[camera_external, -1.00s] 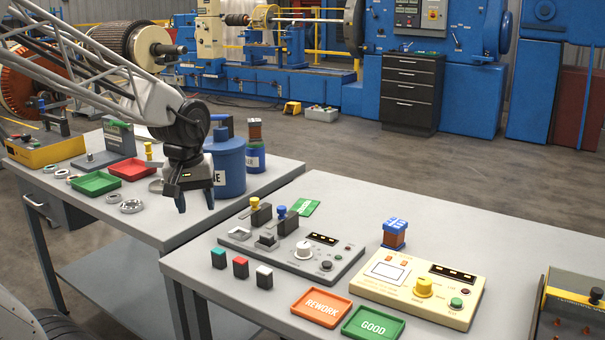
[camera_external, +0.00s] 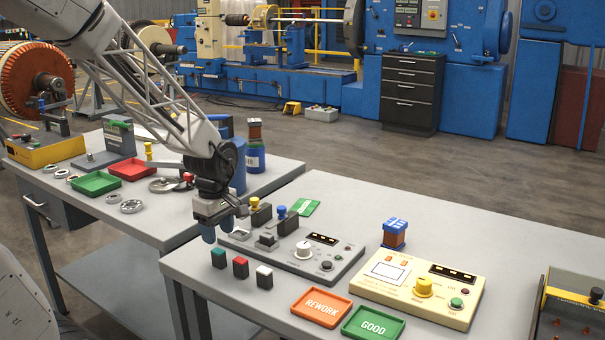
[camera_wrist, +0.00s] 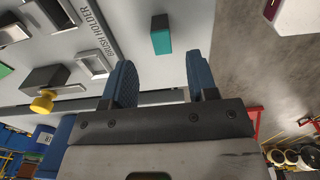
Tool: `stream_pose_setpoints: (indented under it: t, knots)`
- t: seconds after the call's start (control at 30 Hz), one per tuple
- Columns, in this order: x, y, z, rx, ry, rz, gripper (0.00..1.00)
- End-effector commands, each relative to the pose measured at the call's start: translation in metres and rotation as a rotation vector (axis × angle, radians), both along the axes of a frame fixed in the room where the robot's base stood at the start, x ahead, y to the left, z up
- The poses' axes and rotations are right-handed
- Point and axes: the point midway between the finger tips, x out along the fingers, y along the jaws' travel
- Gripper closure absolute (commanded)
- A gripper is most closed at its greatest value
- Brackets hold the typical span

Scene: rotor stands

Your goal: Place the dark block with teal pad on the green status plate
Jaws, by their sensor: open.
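The dark block with a teal pad (camera_external: 218,259) stands at the left front of the near table, first in a row of three similar blocks. In the wrist view, this block (camera_wrist: 161,36) lies beyond and between my fingertips, apart from them. My gripper (camera_external: 219,230) is open and empty, above and slightly behind the block in the external view; its two blue fingers also show in the wrist view (camera_wrist: 162,82). The green plate marked GOOD (camera_external: 373,334) lies at the table's front, right of the orange REWORK plate (camera_external: 321,308). It looks empty.
A red-pad block (camera_external: 240,267) and a white-pad block (camera_external: 264,277) stand close right of the teal one. A grey control panel (camera_external: 330,278) lies behind them. A cream panel (camera_external: 455,314) is at right. A smaller green plate (camera_external: 305,207) lies farther back.

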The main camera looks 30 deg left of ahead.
Motion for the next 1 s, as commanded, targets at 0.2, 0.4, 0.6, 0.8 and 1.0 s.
stream_pose_setpoints:
  t: [0.2,0.4,0.6,0.8,1.0]
  knots:
    - [0.0,0.0,-0.003,0.0,0.001,-0.001,0.47]
    - [-0.001,0.0,-0.019,0.0,0.003,-0.002,0.47]
    - [0.0,0.0,-0.026,0.0,-0.001,-0.002,0.47]
    - [0.0,0.0,-0.026,0.0,-0.001,-0.002,0.47]
    - [-0.001,0.0,-0.032,0.0,0.001,-0.002,0.47]
